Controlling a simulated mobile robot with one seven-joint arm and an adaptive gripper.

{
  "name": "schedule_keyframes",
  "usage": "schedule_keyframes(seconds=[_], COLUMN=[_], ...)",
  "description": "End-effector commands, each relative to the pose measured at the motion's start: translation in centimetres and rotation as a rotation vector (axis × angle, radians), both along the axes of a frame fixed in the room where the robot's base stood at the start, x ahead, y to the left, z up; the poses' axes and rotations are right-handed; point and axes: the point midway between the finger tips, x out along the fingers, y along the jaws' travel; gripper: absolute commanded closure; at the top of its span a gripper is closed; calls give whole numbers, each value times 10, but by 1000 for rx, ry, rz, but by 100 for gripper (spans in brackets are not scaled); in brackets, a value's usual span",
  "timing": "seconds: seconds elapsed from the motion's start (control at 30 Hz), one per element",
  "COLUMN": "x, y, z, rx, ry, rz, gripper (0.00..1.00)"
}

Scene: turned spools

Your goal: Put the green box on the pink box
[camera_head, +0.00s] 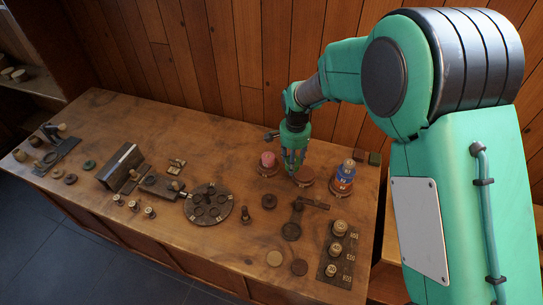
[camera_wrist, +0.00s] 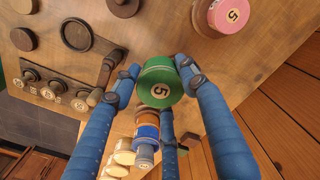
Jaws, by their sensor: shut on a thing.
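The green box (camera_wrist: 151,72) is a round, turned piece with a pale label marked 5 on its end. My gripper (camera_wrist: 158,88) is shut on it, its blue fingers around its sides in the wrist view. The pink box (camera_wrist: 231,15), also round and labelled 5, is at the wrist view's top right, apart from my fingers. In the head view the pink box (camera_head: 267,159) stands just left of my gripper, on a round base.
A blue and orange stack (camera_head: 344,174) stands close to the right of my gripper. A dark round plate (camera_head: 208,205) with a central post lies left of centre. A labelled board (camera_head: 337,265) bears several pale spools at front right. A wooden wall (camera_head: 215,60) rises behind the table.

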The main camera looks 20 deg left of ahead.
Motion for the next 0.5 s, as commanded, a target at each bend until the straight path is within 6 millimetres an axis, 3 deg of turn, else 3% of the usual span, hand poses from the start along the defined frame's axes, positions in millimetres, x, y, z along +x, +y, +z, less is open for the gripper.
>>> schedule_keyframes(seconds=[0.1,0.23,0.5], x=[-30,-53,-67], y=[15,24,29], z=[0,-1,-2], rx=[-4,-5,-5], ry=[-2,-4,-7], rz=[87,159,205], gripper=[82,82,82])
